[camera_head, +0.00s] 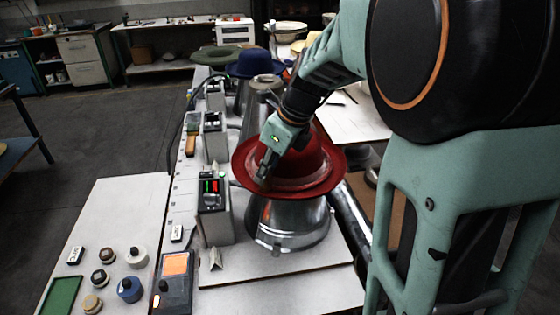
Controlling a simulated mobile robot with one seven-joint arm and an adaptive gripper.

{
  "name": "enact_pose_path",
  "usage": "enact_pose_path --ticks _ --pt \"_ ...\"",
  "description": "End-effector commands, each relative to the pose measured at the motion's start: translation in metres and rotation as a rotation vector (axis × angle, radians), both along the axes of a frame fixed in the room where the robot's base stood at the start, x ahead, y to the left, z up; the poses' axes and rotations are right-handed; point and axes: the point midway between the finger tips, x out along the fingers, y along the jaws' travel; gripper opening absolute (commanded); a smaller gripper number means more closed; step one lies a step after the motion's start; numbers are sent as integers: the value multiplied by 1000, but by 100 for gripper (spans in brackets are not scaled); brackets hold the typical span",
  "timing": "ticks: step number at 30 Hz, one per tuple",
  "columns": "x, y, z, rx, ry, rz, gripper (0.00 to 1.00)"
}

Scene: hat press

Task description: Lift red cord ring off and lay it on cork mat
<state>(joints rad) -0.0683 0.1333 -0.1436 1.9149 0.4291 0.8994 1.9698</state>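A red felt hat (325,162) sits brim-out on a shiny metal block (290,225) on the bench. A thin red band that looks like the cord ring (300,184) runs around the base of its crown. My gripper (264,180) points down at the left front of the crown, over the brim, close to or touching the band. Its fingertips are small and dark against the red, so I cannot tell whether they are open or hold the cord. A brown surface (388,210) shows partly behind my arm at right; I cannot tell whether it is the cork mat.
A control box with a red display (212,192) stands just left of the hat. A blue hat (253,64) and a green-grey hat (216,54) stand farther back. At front left are a green pad (62,297) and several knobs. A white table (350,118) lies behind my arm.

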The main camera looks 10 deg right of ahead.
Motion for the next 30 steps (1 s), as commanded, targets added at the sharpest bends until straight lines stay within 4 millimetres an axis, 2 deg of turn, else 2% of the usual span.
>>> enact_pose_path --ticks 3,11,14,24,30 --pt "0 0 0 0 0 0 0" --pt "0 0 1 0 -1 0 0" --pt "1 0 7 0 -3 -1 0" --pt "1 0 72 -1 -5 0 0" --pt "1 0 99 0 -3 -1 0"
